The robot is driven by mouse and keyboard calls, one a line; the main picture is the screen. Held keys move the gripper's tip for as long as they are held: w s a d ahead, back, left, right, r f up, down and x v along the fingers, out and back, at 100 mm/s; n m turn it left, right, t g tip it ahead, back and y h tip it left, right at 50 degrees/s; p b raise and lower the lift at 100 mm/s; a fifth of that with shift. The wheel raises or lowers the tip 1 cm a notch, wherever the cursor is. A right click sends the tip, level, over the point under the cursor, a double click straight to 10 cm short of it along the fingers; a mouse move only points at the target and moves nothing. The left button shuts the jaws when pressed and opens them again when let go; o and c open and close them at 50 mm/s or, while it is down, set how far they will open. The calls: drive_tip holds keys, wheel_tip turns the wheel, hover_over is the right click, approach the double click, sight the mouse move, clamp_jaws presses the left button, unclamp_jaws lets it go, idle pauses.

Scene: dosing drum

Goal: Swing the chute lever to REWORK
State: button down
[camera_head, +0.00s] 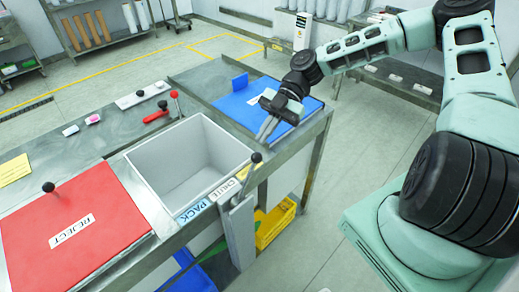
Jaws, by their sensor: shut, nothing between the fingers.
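The chute lever (249,174) stands at the front edge of the bench, a thin grey shaft with a black ball knob (257,157). It leans to the right in the picture. A CHUTE label (224,188) is beside it, and a blue PACK label (193,211) is to the left. I cannot make out a REWORK label. The grey chute (239,235) hangs below the lever. My gripper (266,129) is shut and empty, fingers pointing down, above the front of the blue sheet and a little beyond the knob. It appears apart from the lever.
An open grey bin (138,158) is left of the lever. A red lid marked REJECT (100,232) is further left. A blue sheet (238,108) lies on the bench behind. A yellow crate (276,224) and a blue crate (192,278) are below. The floor at right is clear.

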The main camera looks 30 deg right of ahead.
drive_tip(key=b+v, duration=0.1)
drive_tip(key=v, duration=0.4)
drive_tip(key=shift+d+f, duration=0.15)
